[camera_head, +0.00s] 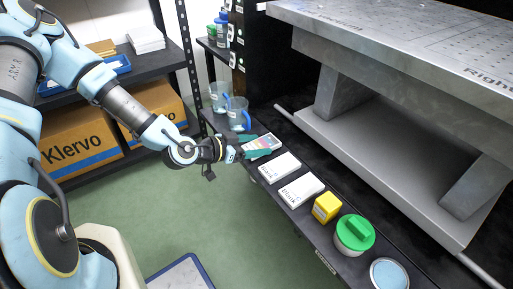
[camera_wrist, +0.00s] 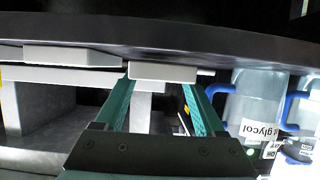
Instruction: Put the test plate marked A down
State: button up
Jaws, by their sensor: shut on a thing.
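My gripper (camera_head: 251,147) is over the dark shelf, its teal fingers shut on a pale test plate with coloured marks (camera_head: 263,143). In the wrist view the fingers (camera_wrist: 163,90) reach either side of this plate, which shows edge-on as a thin white slab (camera_wrist: 163,72). I cannot read a letter A on it. It is at or just above the shelf surface; I cannot tell whether it touches. A white plate (camera_head: 279,168) lies beside it, and another white plate marked "Blank" (camera_head: 301,190) lies nearer.
Two clear jugs with blue handles (camera_head: 238,114) stand just beyond the held plate. A yellow box (camera_head: 326,207), a green-lidded tub (camera_head: 354,234) and a round blue-topped container (camera_head: 388,274) line the shelf's near part. A grey metal bench (camera_head: 400,140) is on the right.

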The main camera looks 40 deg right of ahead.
jog(key=shift+f, duration=0.3)
jog(key=o, duration=1.4)
jog(key=v, duration=1.2)
jog(key=shift+p, duration=0.45)
